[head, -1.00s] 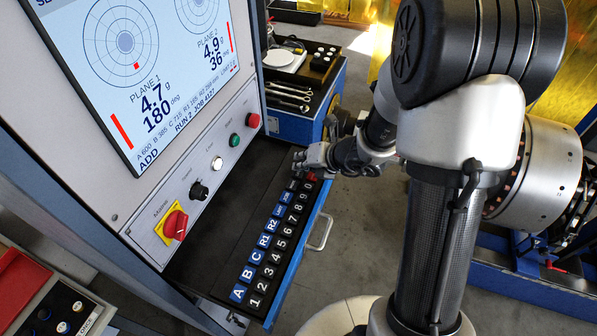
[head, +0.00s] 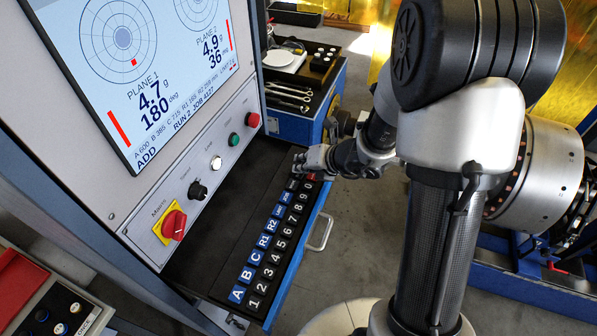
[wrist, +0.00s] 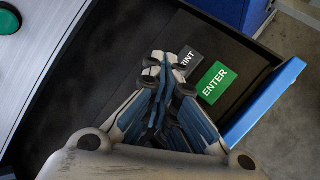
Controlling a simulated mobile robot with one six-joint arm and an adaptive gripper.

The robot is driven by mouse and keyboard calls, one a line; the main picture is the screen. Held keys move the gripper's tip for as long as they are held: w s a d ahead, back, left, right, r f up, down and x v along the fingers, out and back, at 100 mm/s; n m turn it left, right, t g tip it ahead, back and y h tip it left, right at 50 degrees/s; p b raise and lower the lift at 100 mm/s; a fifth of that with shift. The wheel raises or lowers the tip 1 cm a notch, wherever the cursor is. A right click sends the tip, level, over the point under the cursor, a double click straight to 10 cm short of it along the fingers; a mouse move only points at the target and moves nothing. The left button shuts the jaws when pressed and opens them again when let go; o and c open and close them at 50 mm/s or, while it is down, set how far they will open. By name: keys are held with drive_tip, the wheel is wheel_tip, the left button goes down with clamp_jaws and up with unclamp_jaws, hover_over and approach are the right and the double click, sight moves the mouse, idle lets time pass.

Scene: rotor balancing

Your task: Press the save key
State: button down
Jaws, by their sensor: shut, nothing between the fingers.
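The key panel (head: 225,268) is a dark shelf with blue and black keys in the head view. Two small blue keys (head: 282,204) lie past R2 with labels too small to read, so I cannot tell which is the save key. My gripper (head: 299,163) is shut and empty over the far end of the keys. In the wrist view its fingertips (wrist: 154,68) are together beside a dark key ending in "INT" (wrist: 187,62) and a green ENTER key (wrist: 213,83). The fingers hide the panel beneath them. I cannot tell whether they touch it.
The console screen (head: 110,70) and a row of buttons with a red rotary switch (head: 174,224) stand left of the panel. A blue cabinet (head: 292,124) with wrenches is behind. A drawer handle (head: 321,232) sticks out at the right edge.

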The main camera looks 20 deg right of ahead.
drive_tip(key=shift+r+p, duration=0.8)
drive_tip(key=shift+r, duration=0.05)
wheel_tip(320, 180, up, 5)
drive_tip(key=p, duration=0.4)
idle(0.3)
